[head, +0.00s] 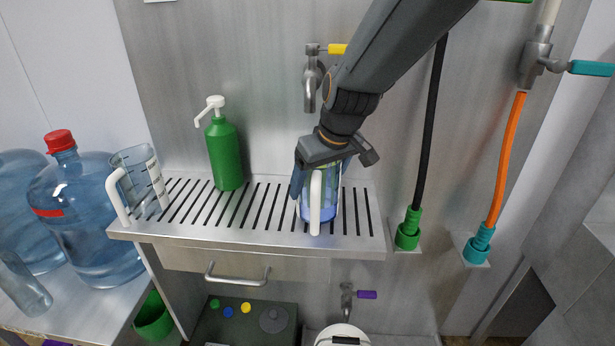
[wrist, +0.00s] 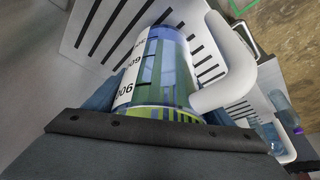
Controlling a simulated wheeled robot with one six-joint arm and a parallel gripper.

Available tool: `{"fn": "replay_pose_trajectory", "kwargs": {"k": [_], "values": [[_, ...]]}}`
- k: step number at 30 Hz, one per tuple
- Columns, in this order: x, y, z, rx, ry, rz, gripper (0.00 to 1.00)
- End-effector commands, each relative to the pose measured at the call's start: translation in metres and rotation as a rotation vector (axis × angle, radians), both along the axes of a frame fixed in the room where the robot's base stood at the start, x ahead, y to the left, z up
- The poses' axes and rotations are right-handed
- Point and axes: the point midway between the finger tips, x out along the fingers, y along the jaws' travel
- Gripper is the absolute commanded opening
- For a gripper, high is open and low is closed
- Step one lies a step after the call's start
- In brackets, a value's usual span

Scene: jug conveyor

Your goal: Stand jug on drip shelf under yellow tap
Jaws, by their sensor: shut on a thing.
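A jug (head: 332,208) with a white handle, a printed scale and a blue-green body is between the fingers of my gripper (head: 322,168), which is shut on it. In the wrist view the jug (wrist: 165,70) fills the middle, with its handle on the right. In the head view its handle faces the front, over the right half of the slotted drip shelf (head: 222,231). The jug looks upright; I cannot tell whether its base touches the shelf. The yellow tap (head: 311,85) is on the wall above and behind it, its yellow lever partly hidden by my arm.
A second clear jug (head: 142,180) stands at the shelf's left end. A green pump bottle (head: 226,155) stands at the back. Black (head: 432,125) and orange (head: 507,160) hoses are on the right. Large blue water bottles (head: 92,215) stand on the left. The shelf is free between bottle and held jug.

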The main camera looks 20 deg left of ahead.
Motion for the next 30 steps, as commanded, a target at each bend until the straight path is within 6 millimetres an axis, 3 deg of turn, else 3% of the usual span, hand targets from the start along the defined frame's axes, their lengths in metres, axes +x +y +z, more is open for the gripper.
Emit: {"fn": "replay_pose_trajectory", "kwargs": {"k": [8, 12, 24, 25, 28, 30], "values": [[0.023, 0.032, -0.001, 0.000, 0.001, 0.000, 0.49], [0.022, 0.030, -0.014, -0.001, 0.000, 0.001, 0.49], [0.022, 0.030, -0.019, 0.000, 0.000, 0.000, 0.49], [0.022, 0.030, -0.019, 0.000, 0.000, 0.000, 0.79], [0.022, 0.030, -0.019, 0.000, 0.000, 0.000, 0.94], [0.022, 0.030, -0.019, 0.000, 0.000, 0.000, 0.94]]}}
